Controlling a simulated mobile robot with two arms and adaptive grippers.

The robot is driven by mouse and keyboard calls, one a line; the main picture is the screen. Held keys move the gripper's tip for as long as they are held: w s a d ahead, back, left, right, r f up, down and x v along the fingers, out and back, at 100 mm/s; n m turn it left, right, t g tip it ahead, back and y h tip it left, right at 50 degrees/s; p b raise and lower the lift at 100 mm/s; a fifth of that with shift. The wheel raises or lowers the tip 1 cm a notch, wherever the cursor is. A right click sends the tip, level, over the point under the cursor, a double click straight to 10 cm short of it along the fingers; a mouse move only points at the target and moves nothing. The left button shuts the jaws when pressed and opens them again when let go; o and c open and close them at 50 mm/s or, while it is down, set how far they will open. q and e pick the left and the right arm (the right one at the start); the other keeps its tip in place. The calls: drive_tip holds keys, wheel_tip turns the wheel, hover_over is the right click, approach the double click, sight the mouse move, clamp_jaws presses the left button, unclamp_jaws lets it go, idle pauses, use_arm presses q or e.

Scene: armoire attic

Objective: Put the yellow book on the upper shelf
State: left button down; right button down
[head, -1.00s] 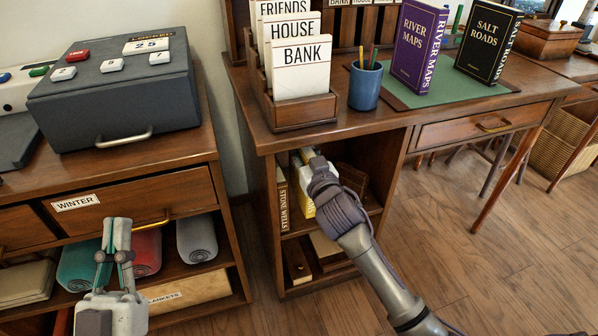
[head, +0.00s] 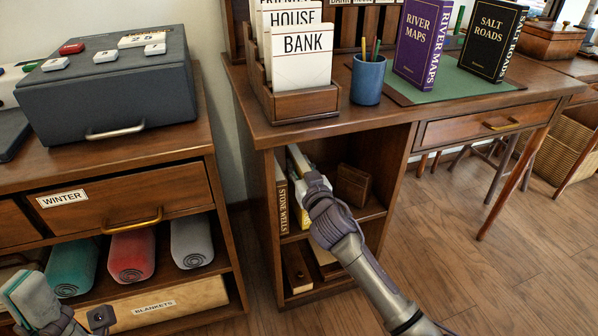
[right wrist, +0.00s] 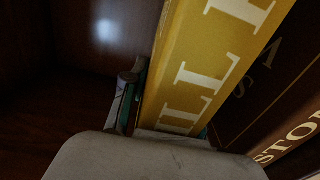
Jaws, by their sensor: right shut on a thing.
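The yellow book (right wrist: 213,62) stands upright in the upper shelf (head: 368,210) of the desk's side compartment, partly hidden behind my right gripper in the head view. It stands close beside the dark brown book "Stone Wells" (head: 282,200), which also shows in the right wrist view (right wrist: 280,85). My right gripper (head: 312,182) reaches into this opening and is shut on the yellow book, with a finger visible at the book's left side in the right wrist view. My left gripper (head: 35,298) is low at the left, in front of the cabinet; its finger gap is unclear.
A brown block-like object (head: 352,186) stands to the right on the same shelf. The lower shelf (head: 312,291) holds a dark item and a pale item. The desk top (head: 238,84) overhangs the opening. Rolled blankets (head: 131,255) lie in the cabinet at left.

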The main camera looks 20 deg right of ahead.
drive_tip(key=shift+r, duration=0.15)
drive_tip(key=c, duration=1.3)
unclamp_jaws()
drive_tip(key=shift+f, duration=0.25)
drive_tip(key=shift+c, duration=0.2)
drive_tip(key=o, duration=0.5)
drive_tip(key=shift+c, duration=0.2)
drive_tip(key=shift+r, duration=0.1)
